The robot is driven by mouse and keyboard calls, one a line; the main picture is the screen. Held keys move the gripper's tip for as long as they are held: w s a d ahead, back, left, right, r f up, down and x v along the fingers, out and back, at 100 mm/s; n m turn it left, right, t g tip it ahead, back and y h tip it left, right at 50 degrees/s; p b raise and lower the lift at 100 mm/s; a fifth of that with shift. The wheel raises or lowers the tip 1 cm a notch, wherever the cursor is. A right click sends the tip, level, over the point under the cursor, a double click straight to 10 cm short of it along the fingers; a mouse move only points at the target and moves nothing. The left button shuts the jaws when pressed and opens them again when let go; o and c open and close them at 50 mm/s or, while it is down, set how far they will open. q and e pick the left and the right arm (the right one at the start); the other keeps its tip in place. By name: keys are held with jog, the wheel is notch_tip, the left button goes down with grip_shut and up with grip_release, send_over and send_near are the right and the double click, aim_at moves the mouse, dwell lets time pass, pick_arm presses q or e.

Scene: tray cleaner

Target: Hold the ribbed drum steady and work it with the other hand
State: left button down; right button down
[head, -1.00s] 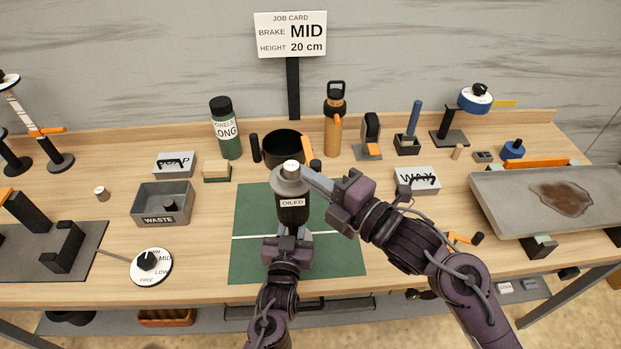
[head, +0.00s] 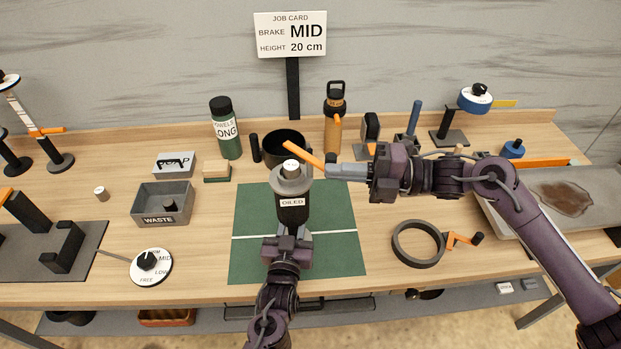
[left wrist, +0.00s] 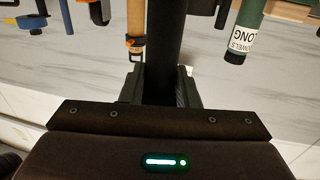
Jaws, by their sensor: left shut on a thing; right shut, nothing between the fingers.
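The dark drum (head: 291,213) labelled OILED stands upright over the green mat (head: 252,257), with a grey collar and white top; its ribs are too small to make out. My left gripper (head: 290,236) is shut on its lower part from the front. In the left wrist view a dark upright cylinder (left wrist: 180,45) rises between the fingers. My right gripper (head: 334,171) is shut and empty, to the right of the drum's top. An orange bar (head: 303,153) lies between its fingertips and the drum top; what it is fixed to, and whether they touch, is unclear.
A black pot (head: 284,142) and an orange bottle (head: 333,132) stand behind the drum. A dark ring (head: 396,246) with an orange crank lies right of the mat. The brake dial (head: 151,267) and waste bin (head: 148,203) are left. A grey tray (head: 552,222) is at right.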

jog(key=shift+w+d+n+g, duration=0.15)
jog(key=shift+w+d+g, duration=0.1)
jog(key=shift+w+d, duration=0.4)
jog(key=shift+w+d+n+g, duration=0.15)
jog(key=shift+w+d+g, duration=0.2)
jog(key=shift+w, duration=0.4)
jog(key=s+d, duration=0.1)
jog(key=d, duration=0.8)
jog(key=shift+d, duration=0.25)
